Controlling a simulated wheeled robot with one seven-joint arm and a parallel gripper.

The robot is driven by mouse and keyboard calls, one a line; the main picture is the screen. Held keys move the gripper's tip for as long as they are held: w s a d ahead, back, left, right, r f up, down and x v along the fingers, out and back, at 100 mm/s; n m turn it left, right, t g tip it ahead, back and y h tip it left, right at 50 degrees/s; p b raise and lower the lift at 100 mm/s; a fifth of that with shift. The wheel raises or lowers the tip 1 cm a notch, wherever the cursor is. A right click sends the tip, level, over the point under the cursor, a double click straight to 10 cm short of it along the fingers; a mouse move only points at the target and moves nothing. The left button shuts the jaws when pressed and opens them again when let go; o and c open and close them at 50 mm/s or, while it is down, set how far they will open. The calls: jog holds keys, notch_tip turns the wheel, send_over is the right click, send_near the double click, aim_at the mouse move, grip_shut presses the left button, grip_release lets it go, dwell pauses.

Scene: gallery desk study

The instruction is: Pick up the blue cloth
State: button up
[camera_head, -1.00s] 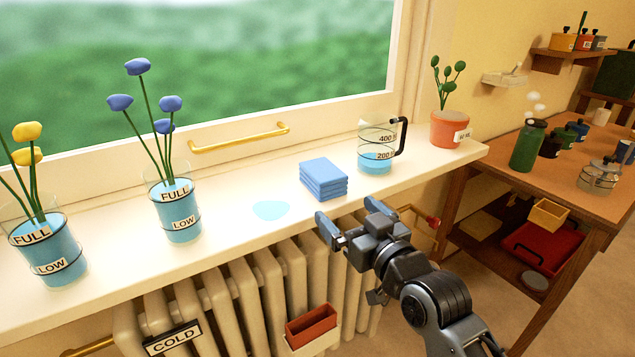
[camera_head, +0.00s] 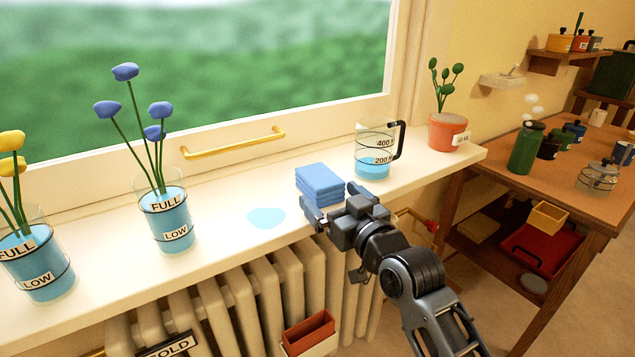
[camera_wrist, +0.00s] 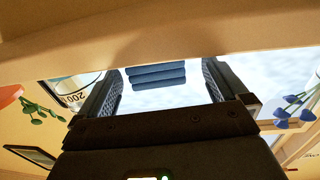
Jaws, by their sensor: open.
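The blue cloth (camera_head: 320,181) is a folded stack lying on the white windowsill (camera_head: 222,246), between a small puddle and the measuring jug. In the wrist view the cloth (camera_wrist: 157,76) shows between my two fingers, a little beyond them. My gripper (camera_head: 331,203) is open and empty, at the front edge of the sill just in front of the cloth. In the head view the fingers partly cover the cloth's front side. I cannot tell whether a finger touches it.
A measuring jug (camera_head: 373,155) with blue water stands close right of the cloth. A water puddle (camera_head: 266,218) lies to its left. Flower glasses (camera_head: 167,222) stand further left, a potted plant (camera_head: 448,131) to the right. A radiator (camera_head: 235,300) is below the sill.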

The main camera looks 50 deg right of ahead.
aim_at(308, 166)
jog(key=x, duration=0.3)
jog(key=r+p+x, duration=0.1)
jog(key=x, duration=0.2)
jog(key=shift+w+d+r, duration=0.2)
jog(key=shift+d, duration=0.15)
jog(key=c, duration=1.1)
